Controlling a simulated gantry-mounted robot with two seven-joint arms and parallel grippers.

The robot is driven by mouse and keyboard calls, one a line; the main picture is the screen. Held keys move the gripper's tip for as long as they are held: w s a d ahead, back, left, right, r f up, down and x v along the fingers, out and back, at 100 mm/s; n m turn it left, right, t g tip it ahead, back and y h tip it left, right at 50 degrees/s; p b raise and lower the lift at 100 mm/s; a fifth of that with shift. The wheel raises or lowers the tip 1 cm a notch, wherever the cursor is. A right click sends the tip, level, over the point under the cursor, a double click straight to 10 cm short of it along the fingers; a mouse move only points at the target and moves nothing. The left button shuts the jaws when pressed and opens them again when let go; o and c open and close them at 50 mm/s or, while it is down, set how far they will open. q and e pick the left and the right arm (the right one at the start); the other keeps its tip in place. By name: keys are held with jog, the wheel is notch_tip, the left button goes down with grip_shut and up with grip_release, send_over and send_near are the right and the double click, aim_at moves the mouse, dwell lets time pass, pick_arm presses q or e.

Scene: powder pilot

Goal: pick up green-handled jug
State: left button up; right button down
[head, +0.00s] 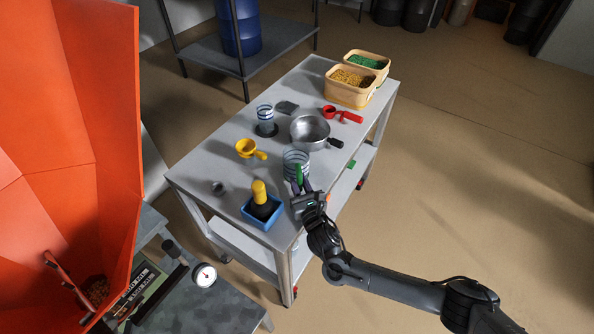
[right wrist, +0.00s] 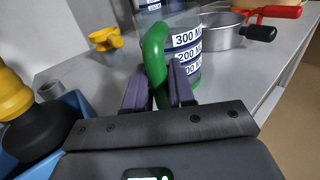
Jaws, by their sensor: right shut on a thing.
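The green-handled jug (head: 295,158) is a clear beaker with dark bands, standing near the right edge of the table's near half in the head view. In the right wrist view the jug (right wrist: 188,55) has white volume labels and a green handle (right wrist: 155,48). My right gripper (right wrist: 160,92) is shut on the green handle, one purple finger pad on each side. In the head view my right gripper (head: 301,190) is at the near side of the jug. Whether the jug's base touches the table cannot be told. My left gripper is not in view.
A blue tray (head: 245,213) with a yellow-topped dark tool stands close left of my right gripper. A metal pan (head: 310,131), yellow scoop (head: 246,148), red scoop (head: 340,114) and another banded jug (head: 265,115) stand around. Two wooden bins (head: 348,101) are at the far end.

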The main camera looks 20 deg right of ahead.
aim_at(300, 176)
jog(key=shift+r+p, duration=0.3)
jog(key=shift+r, duration=0.5)
notch_tip(300, 176, up, 3)
jog(key=shift+f+p, duration=0.1)
jog(key=shift+p, duration=0.3)
jog(key=s+r+p, duration=0.1)
jog(key=s+r, duration=0.2)
jog(key=s, duration=0.2)
jog(key=s+d+r+p, duration=0.1)
jog(key=s+r+p, duration=0.1)
jog(key=s, duration=0.4)
jog(key=shift+s+r, duration=0.3)
jog(key=shift+r, duration=0.5)
jog(key=shift+d, duration=0.1)
